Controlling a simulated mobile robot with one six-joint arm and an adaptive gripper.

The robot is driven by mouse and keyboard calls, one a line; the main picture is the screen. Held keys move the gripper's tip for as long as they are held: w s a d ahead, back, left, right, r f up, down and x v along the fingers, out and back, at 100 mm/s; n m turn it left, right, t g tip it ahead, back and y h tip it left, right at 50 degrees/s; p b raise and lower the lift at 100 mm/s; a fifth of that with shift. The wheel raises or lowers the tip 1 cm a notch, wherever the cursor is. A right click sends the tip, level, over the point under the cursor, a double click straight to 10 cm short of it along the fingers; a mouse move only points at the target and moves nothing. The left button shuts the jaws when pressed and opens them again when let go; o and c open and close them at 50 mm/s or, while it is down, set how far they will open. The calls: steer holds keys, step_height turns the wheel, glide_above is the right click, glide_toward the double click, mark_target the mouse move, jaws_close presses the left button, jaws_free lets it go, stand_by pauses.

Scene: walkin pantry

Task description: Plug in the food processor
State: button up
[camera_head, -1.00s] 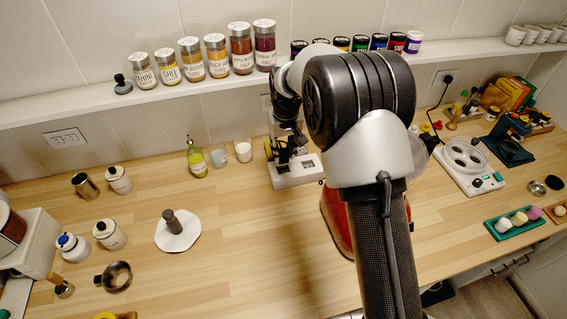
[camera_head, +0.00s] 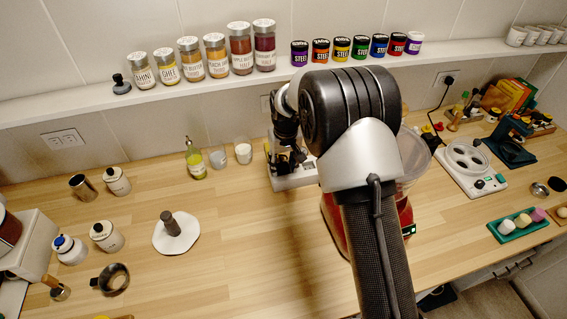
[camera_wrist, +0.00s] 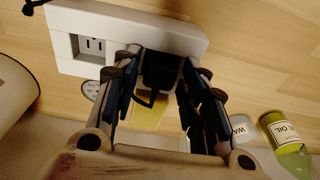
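The food processor, with a red base (camera_head: 333,221) and a clear bowl (camera_head: 413,158), stands on the counter, largely hidden behind my arm. A small green light shows on its right side. A white power strip (camera_head: 297,181) lies behind it near the wall; the wrist view shows its bare socket (camera_wrist: 92,44). A black plug (camera_wrist: 162,72) is between the fingers of my gripper (camera_wrist: 160,62), at the strip's face beside that socket. The fingers close on both its sides. Its prongs are hidden, so I cannot tell how deep it sits. In the head view my gripper (camera_head: 289,152) is over the strip.
A green oil bottle (camera_head: 196,160) and two small glasses (camera_head: 243,153) stand left of the strip. A shelf (camera_head: 205,92) with jars runs above. A wall outlet (camera_head: 63,140) is at left. A white appliance (camera_head: 470,168) stands right. The counter's middle front is clear.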

steer(key=shift+o, duration=0.5)
steer(key=shift+r, duration=0.15)
step_height(320, 180, up, 12)
steer(key=s+p, duration=0.2)
steer(key=p, duration=0.1)
steer(key=s+d+r+m+t, duration=0.1)
steer(key=s+d+r, duration=0.2)
steer(key=s+r, duration=0.4)
steer(key=s+d+r, duration=0.3)
steer(key=s+r, duration=0.4)
steer(key=s+d+t, duration=0.1)
steer(key=s+d, duration=0.1)
steer(key=s, duration=0.9)
steer(key=s+d+m, duration=0.1)
steer(key=s+d, duration=0.1)
steer(key=s, duration=0.9)
steer(key=shift+f+t, duration=0.4)
steer(key=shift+d+f, duration=0.1)
steer(key=shift+f, duration=0.05)
